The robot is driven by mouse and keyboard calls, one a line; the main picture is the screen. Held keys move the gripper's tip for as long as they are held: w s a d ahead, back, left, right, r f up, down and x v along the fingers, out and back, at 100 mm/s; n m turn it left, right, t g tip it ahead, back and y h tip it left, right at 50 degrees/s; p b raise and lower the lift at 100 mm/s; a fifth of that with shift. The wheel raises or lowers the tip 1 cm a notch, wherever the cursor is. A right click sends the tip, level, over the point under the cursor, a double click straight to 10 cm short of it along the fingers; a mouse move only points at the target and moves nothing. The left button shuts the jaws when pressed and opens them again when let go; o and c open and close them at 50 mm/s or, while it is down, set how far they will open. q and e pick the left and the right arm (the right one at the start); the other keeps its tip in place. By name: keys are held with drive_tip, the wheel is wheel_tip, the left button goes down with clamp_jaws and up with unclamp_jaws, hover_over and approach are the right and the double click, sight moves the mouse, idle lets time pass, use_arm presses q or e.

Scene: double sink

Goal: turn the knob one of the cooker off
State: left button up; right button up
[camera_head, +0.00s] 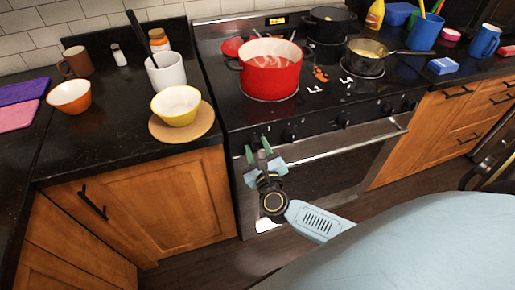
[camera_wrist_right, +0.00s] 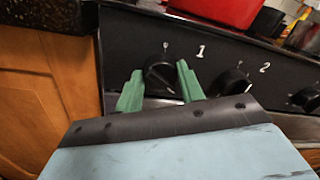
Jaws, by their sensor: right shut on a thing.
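The cooker (camera_head: 325,165) stands in the middle of the head view, with a row of black knobs on its front panel. Knob one (camera_wrist_right: 160,73) shows in the right wrist view beside the white mark "1". My right gripper (camera_head: 261,147) is at the left end of the panel in the head view. In the right wrist view its two green fingers (camera_wrist_right: 160,85) stand on either side of knob one, shut on it. Part of the knob is hidden behind the fingers. My left gripper is in neither view.
A steaming red pot (camera_head: 270,78), a pan (camera_head: 366,62) and a black pot (camera_head: 328,24) stand on the hob. Knob two (camera_wrist_right: 232,84) sits close right of my right gripper. The oven handle (camera_head: 350,140) runs below the panel. A yellow bowl (camera_head: 177,105) stands on the left counter.

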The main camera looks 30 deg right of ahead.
drive_tip(key=shift+o, duration=0.2)
drive_tip(key=shift+n, duration=0.4)
drive_tip(key=n+p, duration=0.1)
drive_tip(key=n, duration=0.1)
drive_tip(key=shift+n, duration=0.4)
drive_tip(key=n+p, duration=0.1)
drive_tip(key=n, duration=0.7)
drive_tip(key=n+t+y+p, duration=0.1)
drive_tip(key=n+p, duration=0.1)
drive_tip(key=n, duration=0.6)
drive_tip(key=shift+f, duration=0.2)
drive_tip(key=n+y+p, duration=0.1)
drive_tip(key=n, duration=0.4)
drive_tip(key=shift+d+f+n+p, duration=0.1)
drive_tip(key=shift+n+p, duration=0.2)
drive_tip(key=shift+p, duration=0.05)
drive_tip(key=shift+c, duration=0.2)
drive_tip(key=shift+o, duration=0.2)
drive_tip(key=o, duration=1)
drive_tip(key=shift+c, duration=0.2)
